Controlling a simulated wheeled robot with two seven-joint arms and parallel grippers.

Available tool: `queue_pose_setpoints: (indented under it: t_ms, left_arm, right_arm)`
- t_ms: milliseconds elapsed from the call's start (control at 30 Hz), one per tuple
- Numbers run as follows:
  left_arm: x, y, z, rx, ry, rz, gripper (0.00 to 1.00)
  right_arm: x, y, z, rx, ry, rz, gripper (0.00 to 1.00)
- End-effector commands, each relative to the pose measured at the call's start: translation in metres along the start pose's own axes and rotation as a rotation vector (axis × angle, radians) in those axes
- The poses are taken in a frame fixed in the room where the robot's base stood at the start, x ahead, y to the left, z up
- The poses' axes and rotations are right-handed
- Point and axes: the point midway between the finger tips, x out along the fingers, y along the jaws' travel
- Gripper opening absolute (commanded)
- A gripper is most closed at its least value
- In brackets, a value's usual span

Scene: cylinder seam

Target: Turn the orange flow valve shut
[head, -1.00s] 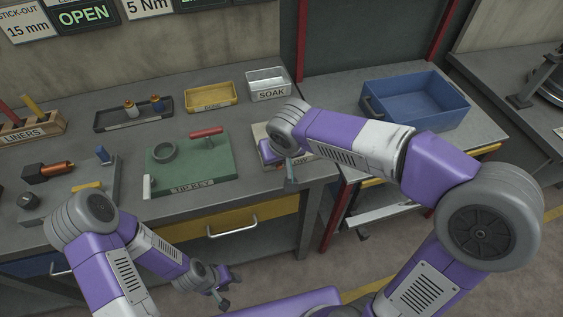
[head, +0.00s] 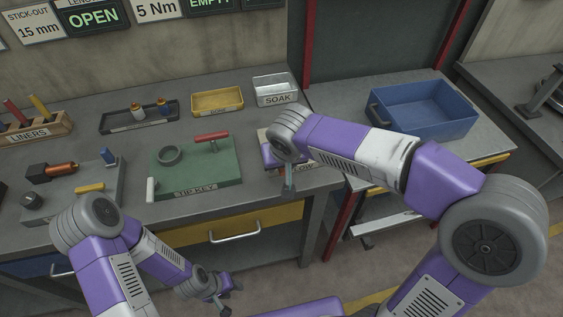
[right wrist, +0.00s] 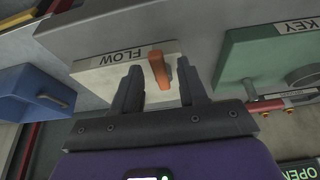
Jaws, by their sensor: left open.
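The orange flow valve (right wrist: 160,69) is a short orange handle on a cream plate (right wrist: 105,77) labelled FLOW, seen in the right wrist view. My right gripper (right wrist: 161,72) is open, with a dark finger on each side of the handle in that view. The handle appears clear of the left finger and close to the right one; I cannot tell whether they touch. In the head view, my right wrist covers the valve and part of the cream plate (head: 265,136). My left gripper (head: 222,296) is open and empty, low in front of the bench.
Left of the plate is a green TIP KEY board (head: 220,165) with a red-handled key (head: 211,137). A SOAK tray (head: 276,91) and a yellow tray (head: 217,101) stand behind. A blue bin (head: 425,110) sits on the lower bench at right.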

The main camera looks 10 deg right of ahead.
Motion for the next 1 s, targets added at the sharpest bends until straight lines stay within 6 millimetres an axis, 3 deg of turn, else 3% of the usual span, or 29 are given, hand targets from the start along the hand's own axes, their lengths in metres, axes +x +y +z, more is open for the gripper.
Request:
queue_pose_setpoints:
  t_ms: [267,700,1000]
  left_arm:
    - [-0.003,0.001,0.000,0.000,0.000,0.000,0.43]
    - [-0.023,0.009,0.001,0.000,0.000,0.000,0.43]
    - [-0.024,0.009,0.001,0.000,0.000,0.000,0.43]
  right_arm:
    - [-0.007,0.000,-0.001,-0.002,0.002,0.000,0.43]
    - [-0.072,0.000,-0.001,-0.001,0.002,0.000,0.43]
    - [-0.076,0.000,0.000,-0.001,0.000,0.000,0.43]
